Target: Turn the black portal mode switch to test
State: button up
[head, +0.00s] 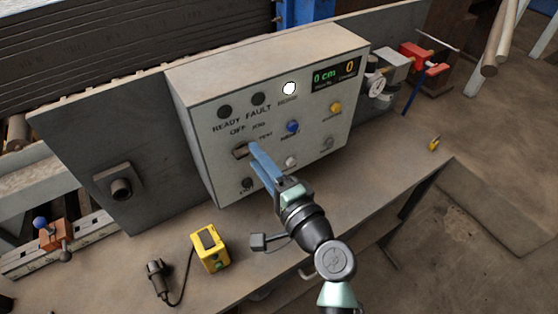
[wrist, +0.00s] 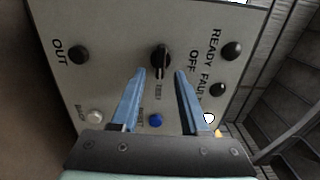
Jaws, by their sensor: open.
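The black mode switch (head: 239,151) is on the face of the grey control box, at the left of my fingertips and partly hidden by them in the head view. It also shows in the wrist view (wrist: 161,57), with its handle upright in that picture. The TEST label is just below it there and OFF is to its right. The handle lines up with TEST, but I cannot tell which end is the pointer. My gripper (head: 252,154) is open at the panel. Its two blue fingers (wrist: 160,74) stand either side of the switch's lower end, apart from each other, with no clear contact.
The control box (head: 205,87) stands on a bench (head: 310,210). A blue button (wrist: 156,120), a white button (wrist: 96,117) and a black knob (wrist: 79,54) are near the switch. A yellow device (head: 209,250) lies on the bench. Red-handled hardware (head: 425,60) is at the right.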

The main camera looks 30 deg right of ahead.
jog(key=s+b, duration=0.2)
jog(key=s, duration=0.9)
jog(key=shift+s+d+b, duration=0.15)
jog(key=shift+s+b, duration=0.1)
jog(key=shift+b, duration=0.15)
jog(key=w+a+r+n+t, duration=0.1)
jog(key=w+a+r+n, duration=0.35)
jog(key=r, duration=0.45)
jog(key=w+a+r+n+t, duration=0.2)
jog(key=w+a+r+n, duration=0.3)
jog(key=r, duration=0.5)
jog(key=s+a+r+n+t, duration=0.2)
jog(key=r, duration=0.6)
jog(key=s+a+r+n+t, duration=0.2)
jog(key=s+a+r+n, duration=0.1)
jog(key=r, duration=0.5)
jog(key=s+a+r+n+t, duration=0.2)
jog(key=s+a+r+n, duration=0.1)
jog(key=r, duration=0.6)
jog(key=shift+a+h, duration=0.25)
jog(key=shift+h, duration=0.05)
